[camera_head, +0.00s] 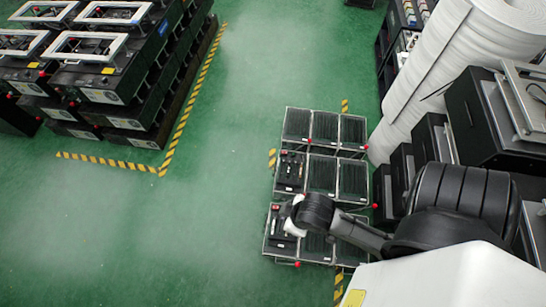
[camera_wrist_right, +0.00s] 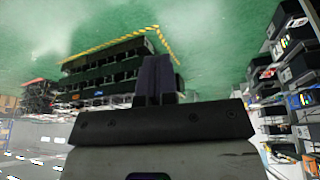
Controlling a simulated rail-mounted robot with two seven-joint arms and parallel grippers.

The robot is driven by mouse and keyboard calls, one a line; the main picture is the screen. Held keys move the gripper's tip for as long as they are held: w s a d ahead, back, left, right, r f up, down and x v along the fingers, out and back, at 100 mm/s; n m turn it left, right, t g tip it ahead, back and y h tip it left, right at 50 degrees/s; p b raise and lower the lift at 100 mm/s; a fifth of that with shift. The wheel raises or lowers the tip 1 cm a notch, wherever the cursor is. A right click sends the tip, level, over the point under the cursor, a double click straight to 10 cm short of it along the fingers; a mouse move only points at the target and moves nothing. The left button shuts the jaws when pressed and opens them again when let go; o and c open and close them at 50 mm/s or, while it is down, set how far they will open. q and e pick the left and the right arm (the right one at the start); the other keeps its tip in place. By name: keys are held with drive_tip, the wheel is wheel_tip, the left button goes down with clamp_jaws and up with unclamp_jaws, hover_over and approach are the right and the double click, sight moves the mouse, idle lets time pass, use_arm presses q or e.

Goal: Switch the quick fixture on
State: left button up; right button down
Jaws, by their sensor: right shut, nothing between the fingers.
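Several black fixture boxes stand in a column on the green floor in the head view. The nearest box (camera_head: 317,248) and the middle box (camera_head: 322,174) each hold small mechanisms in their left bays. A small red part (camera_head: 276,207) shows at the nearest box's upper left. I cannot tell which mechanism is the quick fixture or how its lever stands. My right arm reaches in from the right over the nearest box; its white hand hides part of the left bay, and its fingertips are not clear there. In the right wrist view my right gripper (camera_wrist_right: 157,78) is shut and empty. My left gripper is not in view.
The far box (camera_head: 325,130) stands behind the middle one. Stacked black crates (camera_head: 125,65) fill the upper left, bordered by yellow-black floor tape (camera_head: 190,100). White rolls (camera_head: 440,80) and black cases (camera_head: 500,115) stand close on the right.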

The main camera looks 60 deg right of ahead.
drive_tip(key=w+d+f+n+t+h+b, duration=0.1)
drive_tip(key=w+f+b, duration=0.8)
drive_tip(key=f+b, duration=0.7)
drive_tip(key=w+d+f+n+t+b, duration=0.1)
drive_tip(key=w+d+f+n+b, duration=0.1)
drive_tip(key=w+f+b, duration=1.05)
drive_tip(key=w+d+f+n+t+h+b, duration=0.1)
drive_tip(key=w+f+b, duration=0.5)
drive_tip(key=f+b, duration=1.35)
drive_tip(key=w+d+f+n+g+h+b, duration=0.1)
drive_tip(key=w+d+f+g+b, duration=0.1)
drive_tip(key=d+f+b, duration=0.35)
drive_tip(key=w+d+f+n+g+b, duration=0.1)
drive_tip(key=d+f+g+b, duration=0.15)
drive_tip(key=f+b, duration=0.65)
drive_tip(key=s+d+f+n+g, duration=0.1)
drive_tip(key=s+d+f+n, duration=0.2)
drive_tip(key=f+n, duration=0.2)
drive_tip(key=s+d+f+n+g+y+p, duration=0.1)
drive_tip(key=s+d+f+n+g, duration=0.1)
drive_tip(key=f, duration=0.5)
drive_tip(key=s+d+f+n+g+p, duration=0.1)
drive_tip(key=s+d+f+n+g, duration=0.1)
drive_tip(key=s+d+f+n, duration=0.2)
drive_tip(key=d+f+n, duration=0.1)
drive_tip(key=d+n, duration=0.1)
drive_tip(key=n, duration=0.1)
drive_tip(key=shift+s+d+f+n+y, duration=0.15)
drive_tip(key=shift+s+f+n+y, duration=0.15)
drive_tip(key=shift+f+y, duration=0.1)
